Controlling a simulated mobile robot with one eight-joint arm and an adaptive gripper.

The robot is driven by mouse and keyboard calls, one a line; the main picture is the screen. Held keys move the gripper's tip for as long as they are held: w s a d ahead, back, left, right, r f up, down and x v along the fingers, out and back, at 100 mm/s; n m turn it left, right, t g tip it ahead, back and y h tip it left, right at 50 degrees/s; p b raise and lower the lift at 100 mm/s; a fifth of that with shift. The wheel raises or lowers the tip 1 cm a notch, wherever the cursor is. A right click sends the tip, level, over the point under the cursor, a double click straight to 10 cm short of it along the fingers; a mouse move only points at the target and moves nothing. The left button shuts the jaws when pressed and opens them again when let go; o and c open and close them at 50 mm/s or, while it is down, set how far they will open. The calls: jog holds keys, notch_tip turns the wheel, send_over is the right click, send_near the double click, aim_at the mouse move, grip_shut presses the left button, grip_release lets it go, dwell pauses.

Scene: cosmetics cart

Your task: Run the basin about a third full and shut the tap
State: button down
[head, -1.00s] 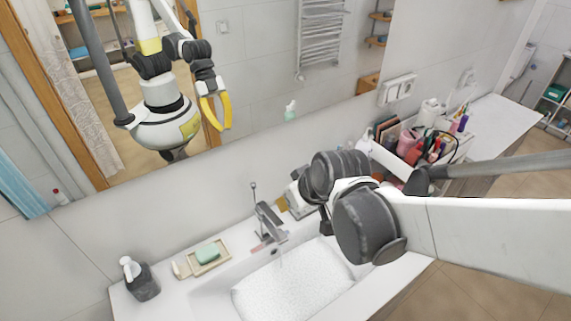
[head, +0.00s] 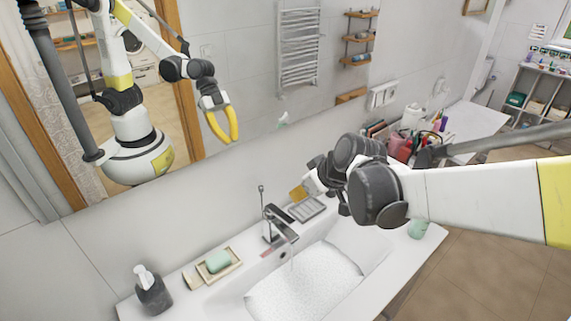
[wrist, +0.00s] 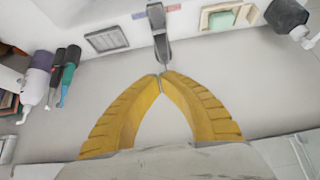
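The tap (head: 280,226) stands at the back of the white basin (head: 232,297), and a thin stream of water (head: 292,262) falls from its spout. A pale speckled water surface (head: 305,285) covers the basin's bottom; its exact depth is hard to tell. In the wrist view the tap (wrist: 158,25) is straight ahead of the fingertips, between a red and a blue mark. My gripper (wrist: 161,75) has its yellow fingers meeting at the tips, with nothing between them. In the head view my gripper (head: 297,193) is right of the tap and above the counter, apart from it.
A soap dish with green soap (head: 218,262) and a dark dispenser (head: 152,291) stand left of the tap. A grey ribbed dish (head: 307,208) lies behind right. A green object (head: 418,229) is at the right edge. A crowded cosmetics cart (head: 405,140) stands farther right.

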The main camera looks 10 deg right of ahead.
jog(key=b, duration=0.1)
send_over(290, 217)
jog(key=f, duration=0.5)
jog(key=shift+w, duration=0.2)
jog(key=shift+s+f+b, duration=0.2)
jog(key=shift+f+b, duration=0.3)
jog(key=shift+f, duration=0.65)
jog(key=shift+s+d+f, duration=0.1)
jog(key=shift+s+f, duration=0.05)
jog(key=shift+f, duration=0.5)
jog(key=shift+s+d+f+b, duration=0.1)
jog(key=shift+s+f+b, duration=0.05)
jog(key=shift+f+b, duration=0.7)
jog(key=shift+r, duration=0.2)
